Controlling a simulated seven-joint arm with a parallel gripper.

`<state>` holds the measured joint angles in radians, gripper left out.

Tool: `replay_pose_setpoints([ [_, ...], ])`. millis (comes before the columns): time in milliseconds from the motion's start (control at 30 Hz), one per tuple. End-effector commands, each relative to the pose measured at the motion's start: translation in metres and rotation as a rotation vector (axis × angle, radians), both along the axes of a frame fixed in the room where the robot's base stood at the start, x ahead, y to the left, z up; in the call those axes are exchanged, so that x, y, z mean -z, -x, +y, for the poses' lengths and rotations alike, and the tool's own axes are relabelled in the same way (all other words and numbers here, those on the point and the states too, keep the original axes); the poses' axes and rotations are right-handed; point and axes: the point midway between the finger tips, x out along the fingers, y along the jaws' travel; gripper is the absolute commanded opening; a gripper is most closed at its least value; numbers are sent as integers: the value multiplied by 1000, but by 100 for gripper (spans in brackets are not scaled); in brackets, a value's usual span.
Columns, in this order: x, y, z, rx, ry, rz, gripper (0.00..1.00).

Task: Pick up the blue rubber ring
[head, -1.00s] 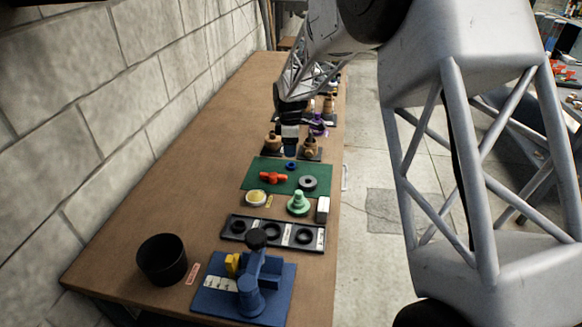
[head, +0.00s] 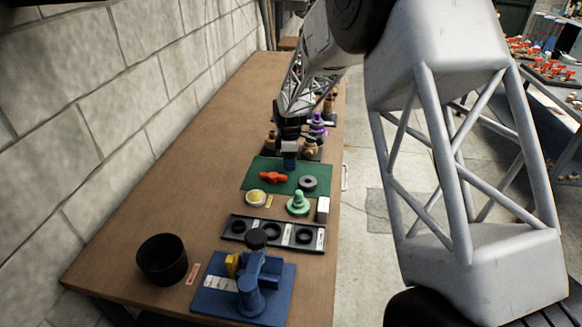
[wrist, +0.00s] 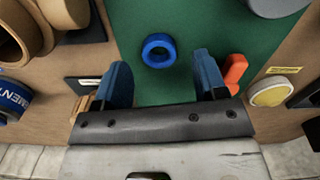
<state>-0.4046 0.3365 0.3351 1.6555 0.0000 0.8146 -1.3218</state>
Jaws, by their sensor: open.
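The blue rubber ring (wrist: 158,50) lies flat on the green mat (wrist: 188,20) in the wrist view. My gripper (wrist: 162,72) is open and empty, its two blue fingers apart. The ring shows ahead of the gap between the fingers, roughly centred and touching neither. In the head view, my gripper (head: 289,160) is over the far part of the green mat (head: 255,175) and hides the ring.
A red-orange part (head: 273,177) and a grey ring (head: 307,183) lie on the mat. Brown fittings (head: 311,148) stand just beyond it. Nearer are a yellow-topped disc (head: 256,197), a green stepped piece (head: 298,203) and a black tray (head: 271,234). The table's left side is clear.

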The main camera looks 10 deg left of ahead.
Motion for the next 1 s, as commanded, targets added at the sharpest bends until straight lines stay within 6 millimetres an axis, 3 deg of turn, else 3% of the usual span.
replay_pose_setpoints([
  [200,17,0,0,0,0,1,65],
  [767,18,0,0,0,0,0,65],
  [1000,18,0,0,0,0,0,32],
])
